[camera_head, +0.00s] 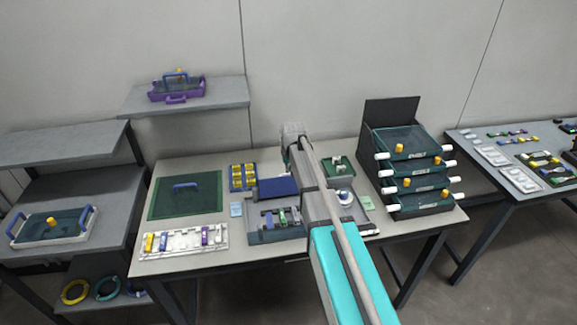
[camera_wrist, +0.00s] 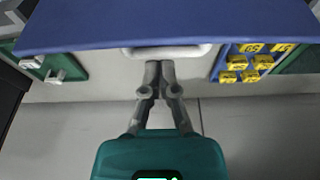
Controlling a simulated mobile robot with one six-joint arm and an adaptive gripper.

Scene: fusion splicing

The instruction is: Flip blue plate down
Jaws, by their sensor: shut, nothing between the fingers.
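The blue plate (camera_head: 278,187) is at the back of the grey fixture (camera_head: 262,236) on the middle table, left of my arm. It looks tilted up, with the fixture's slots uncovered in front; its exact angle is hard to tell. In the wrist view the blue plate (camera_wrist: 165,22) fills the top, with a pale handle (camera_wrist: 167,51) along its edge. My gripper (camera_wrist: 160,66) has its fingertips together just beside the handle, holding nothing. I cannot tell whether they touch it.
A holder with yellow blocks (camera_head: 243,177) stands left of the plate, and a green mat (camera_head: 186,195) lies farther left. A white rack (camera_head: 183,241) is at the front left. A stack of dark trays (camera_head: 418,184) stands on the right. A small green box (camera_head: 338,166) is behind my arm.

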